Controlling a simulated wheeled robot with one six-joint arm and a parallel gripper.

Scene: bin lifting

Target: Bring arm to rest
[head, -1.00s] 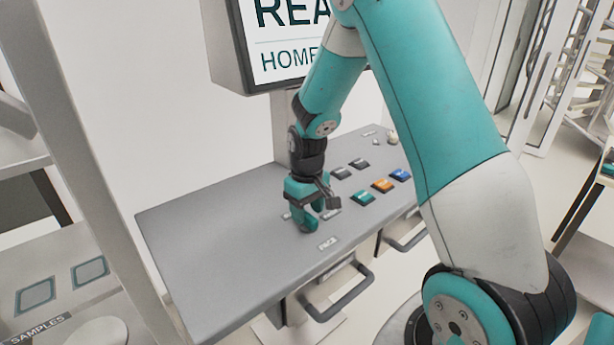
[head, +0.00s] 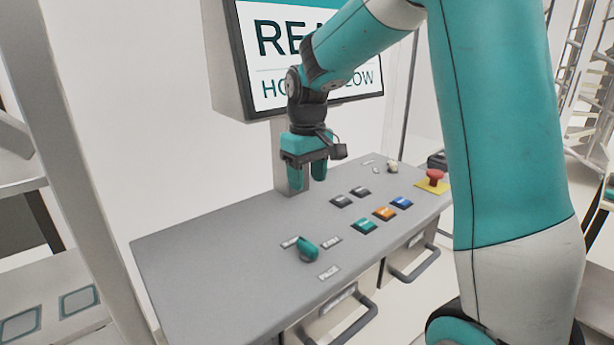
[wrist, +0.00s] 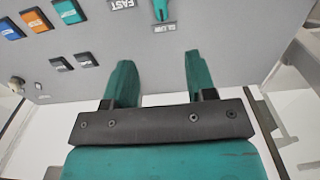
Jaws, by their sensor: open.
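My gripper (head: 307,176) hangs above the grey control panel (head: 210,245) in the head view, with its fingers pointing down and apart from the panel. In the wrist view its two teal fingers (wrist: 158,80) are spread with nothing between them. A teal knob (head: 308,249) stands on the panel below and in front of the gripper, between small labels. The knob also shows in the wrist view (wrist: 161,10), beyond the fingers near a label reading SLOW. My teal and white arm covers part of the screen and the right side of the head view.
Several push buttons, including an orange one (head: 384,213) and a blue one (head: 401,202), lie right of the knob. A red mushroom button (head: 434,177) is at the panel's right end. A screen (head: 275,75) stands behind. Drawer handles (head: 350,325) project from the front.

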